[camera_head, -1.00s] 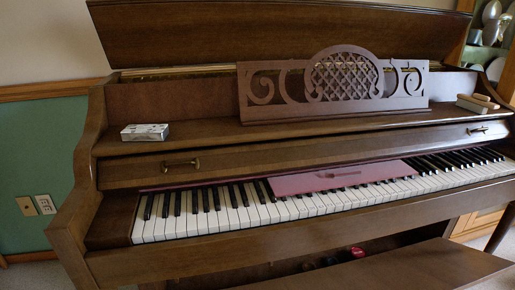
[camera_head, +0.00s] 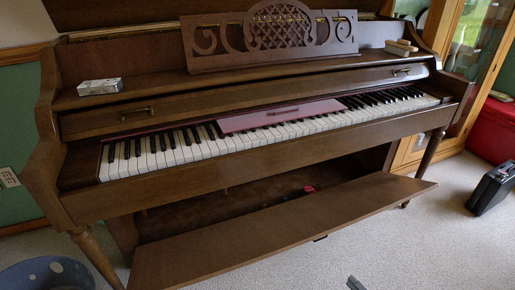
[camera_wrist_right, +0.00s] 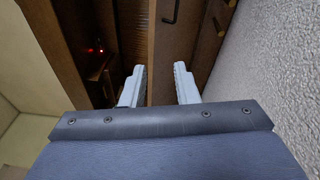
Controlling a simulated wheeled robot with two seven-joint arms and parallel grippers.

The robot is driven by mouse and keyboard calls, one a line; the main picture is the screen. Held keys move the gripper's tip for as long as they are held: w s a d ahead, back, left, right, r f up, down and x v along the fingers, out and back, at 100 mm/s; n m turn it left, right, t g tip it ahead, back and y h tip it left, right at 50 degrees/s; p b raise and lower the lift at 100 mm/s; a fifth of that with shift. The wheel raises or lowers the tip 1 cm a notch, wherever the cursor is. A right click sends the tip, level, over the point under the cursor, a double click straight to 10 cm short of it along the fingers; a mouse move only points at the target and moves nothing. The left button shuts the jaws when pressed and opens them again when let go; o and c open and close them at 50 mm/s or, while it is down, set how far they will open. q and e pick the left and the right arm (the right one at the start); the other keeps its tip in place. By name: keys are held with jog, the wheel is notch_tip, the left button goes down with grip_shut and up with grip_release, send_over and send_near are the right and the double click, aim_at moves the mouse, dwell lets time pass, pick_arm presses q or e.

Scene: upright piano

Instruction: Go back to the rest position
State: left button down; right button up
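My right gripper (camera_wrist_right: 160,84) is open in the right wrist view, with two pale fingers apart and nothing between them. In the head view only a small grey tip of the right gripper (camera_head: 355,284) shows at the bottom edge, over the carpet. My left gripper is not in view. The brown upright piano (camera_head: 190,105) stands ahead with its keys (camera_head: 180,150) uncovered. A pink flat piece (camera_head: 280,115) lies over the back of the middle keys.
A brown wooden board (camera_head: 280,230) juts out low before the piano, with a small pink-red item (camera_head: 309,189) behind it. A silvery box (camera_head: 99,86) and wooden blocks (camera_head: 402,47) sit on the piano. A black case (camera_head: 490,188) and red box (camera_head: 492,130) stand right. Carpet (camera_head: 420,240) is clear front right.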

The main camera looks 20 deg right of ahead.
jog(key=w+a+r+n+g+y, duration=0.2)
jog(key=a+r+n+g+y, duration=0.2)
jog(key=a+r+n+g, duration=0.45)
jog(key=w+a+r+n+g+y, duration=0.3)
jog(key=a+r+n+g, duration=0.15)
jog(key=r+n, duration=0.8)
jog(key=s+a+r+n+t+h, duration=0.1)
jog(key=s+a+r+n+h, duration=0.45)
jog(key=n, duration=0.75)
jog(key=s+a+r+n+h, duration=0.2)
jog(key=s+a+r+n, duration=0.45)
jog(key=n, duration=0.75)
notch_tip(320, 180, up, 37)
jog(key=s+d+p, duration=0.1)
jog(key=p, duration=3.6)
jog(key=shift+s+d+r+m, duration=0.15)
jog(key=shift+s+d+m, duration=0.15)
jog(key=shift+s, duration=0.1)
